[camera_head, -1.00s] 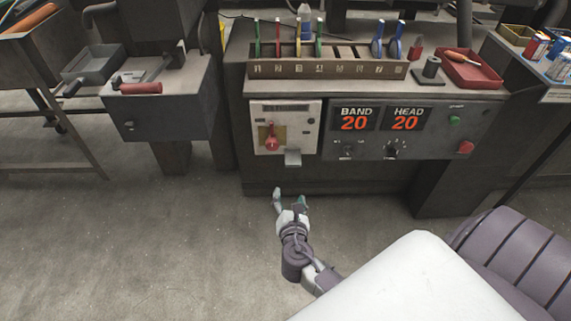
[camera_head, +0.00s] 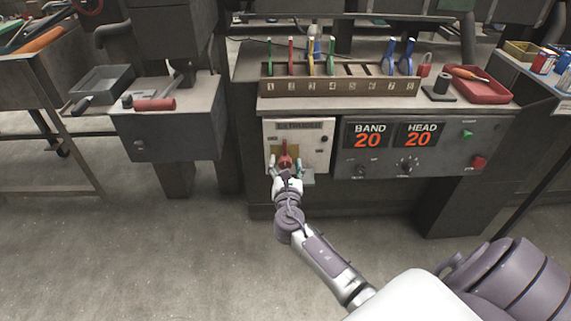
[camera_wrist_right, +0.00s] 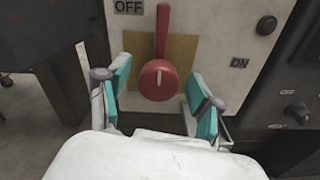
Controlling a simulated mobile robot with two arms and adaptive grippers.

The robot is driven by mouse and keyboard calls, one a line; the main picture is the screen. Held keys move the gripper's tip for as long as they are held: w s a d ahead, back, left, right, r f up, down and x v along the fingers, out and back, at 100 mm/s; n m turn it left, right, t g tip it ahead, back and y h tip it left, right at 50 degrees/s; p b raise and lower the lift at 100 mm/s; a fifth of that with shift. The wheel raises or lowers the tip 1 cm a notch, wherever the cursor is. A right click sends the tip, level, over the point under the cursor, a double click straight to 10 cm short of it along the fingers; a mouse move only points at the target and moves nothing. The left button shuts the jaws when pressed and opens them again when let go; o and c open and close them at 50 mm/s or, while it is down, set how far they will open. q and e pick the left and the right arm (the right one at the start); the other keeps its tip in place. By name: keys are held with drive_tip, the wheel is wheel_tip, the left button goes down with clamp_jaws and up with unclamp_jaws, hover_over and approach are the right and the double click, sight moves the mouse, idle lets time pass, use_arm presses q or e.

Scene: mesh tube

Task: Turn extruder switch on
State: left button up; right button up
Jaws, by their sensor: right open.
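The extruder switch (camera_head: 285,158) is a red rotary handle on the white extruder panel (camera_head: 318,143), below the machine's table top. In the right wrist view the red switch (camera_wrist_right: 158,78) has its lever pointing up, between the OFF label (camera_wrist_right: 128,7) at upper left and the ON label (camera_wrist_right: 239,63) at right. My right gripper (camera_head: 287,173) is at the panel, just in front of the switch. In the wrist view its teal-padded fingers (camera_wrist_right: 158,97) are open, one on each side of the round red hub, with visible gaps. My left gripper is not in view.
To the right is a dark control panel (camera_head: 425,147) with "BAND 20" and "HEAD 20" displays, knobs and buttons. A rack (camera_head: 340,88) of coloured tools stands above. The floor in front is clear.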

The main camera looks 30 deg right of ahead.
drive_tip(key=shift+w+d, duration=0.2)
drive_tip(key=shift+w, duration=0.15)
drive_tip(key=c, duration=1.2)
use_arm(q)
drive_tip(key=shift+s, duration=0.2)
use_arm(e)
drive_tip(key=shift+o, duration=0.2)
